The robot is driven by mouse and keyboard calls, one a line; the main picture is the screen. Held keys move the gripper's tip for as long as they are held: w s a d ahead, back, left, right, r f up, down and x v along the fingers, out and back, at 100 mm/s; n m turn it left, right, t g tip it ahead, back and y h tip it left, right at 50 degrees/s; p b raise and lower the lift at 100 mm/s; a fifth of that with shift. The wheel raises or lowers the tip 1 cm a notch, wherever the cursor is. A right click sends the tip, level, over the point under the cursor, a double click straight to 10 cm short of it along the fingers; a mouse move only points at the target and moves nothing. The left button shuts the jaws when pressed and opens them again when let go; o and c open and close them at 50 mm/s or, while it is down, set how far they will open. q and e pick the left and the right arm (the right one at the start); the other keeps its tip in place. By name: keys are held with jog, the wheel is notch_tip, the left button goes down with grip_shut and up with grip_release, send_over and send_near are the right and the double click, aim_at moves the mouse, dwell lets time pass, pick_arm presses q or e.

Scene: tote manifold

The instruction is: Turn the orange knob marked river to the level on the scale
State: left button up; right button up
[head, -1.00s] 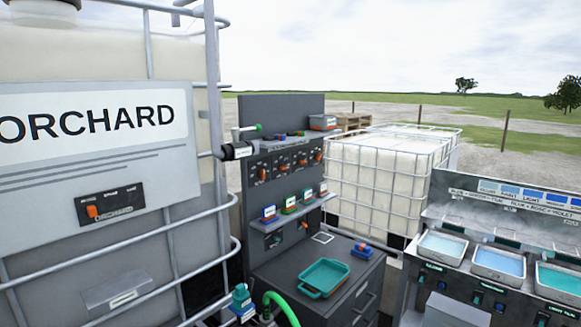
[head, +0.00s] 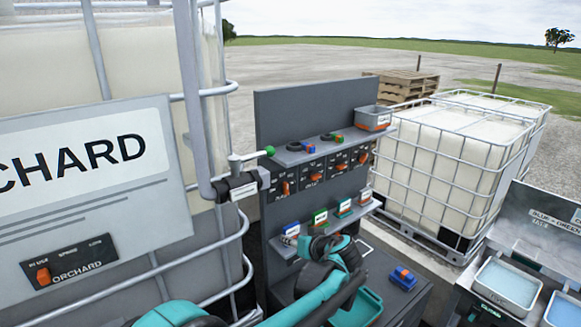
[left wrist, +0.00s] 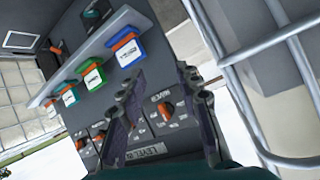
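A row of orange knobs sits on the grey panel under its upper shelf. The leftmost knob (head: 286,188) shows in the head view. In the left wrist view, which is turned nearly upside down, an orange knob (left wrist: 167,107) lies between my fingers' lines, apart from them; its small label looks like "RIVER". A plate reading "LEVEL" (left wrist: 145,153) is at the bottom of that view. My left gripper (left wrist: 157,85) is open and empty before the panel. In the head view my left gripper (head: 291,236) is at the lower shelf, small and partly hidden. My right gripper is out of view.
Several coloured label cards (head: 320,217) stand on the lower shelf, close to my left gripper. A teal tray (head: 362,307) is partly behind my arm. A metal cage pipe with a valve (head: 237,187) stands left of the panel. A blue and orange block (head: 403,277) sits on the cabinet.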

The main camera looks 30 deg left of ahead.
aim_at(287, 184)
pick_arm(q)
jog(key=w+a+r+n+y+p, duration=0.2)
jog(key=w+r+y+p, duration=0.15)
jog(key=w, duration=0.25)
jog(key=w+a+r+n+y+p, duration=0.2)
jog(key=w+r+n+p, duration=0.15)
jog(key=w, duration=0.25)
jog(key=shift+y, duration=0.45)
jog(key=x, duration=0.2)
jog(key=p+x, duration=0.1)
jog(key=x, duration=0.4)
jog(key=shift+w+a+r, duration=0.15)
jog(key=shift+w+r, duration=0.2)
jog(key=shift+s, duration=0.1)
grip_shut()
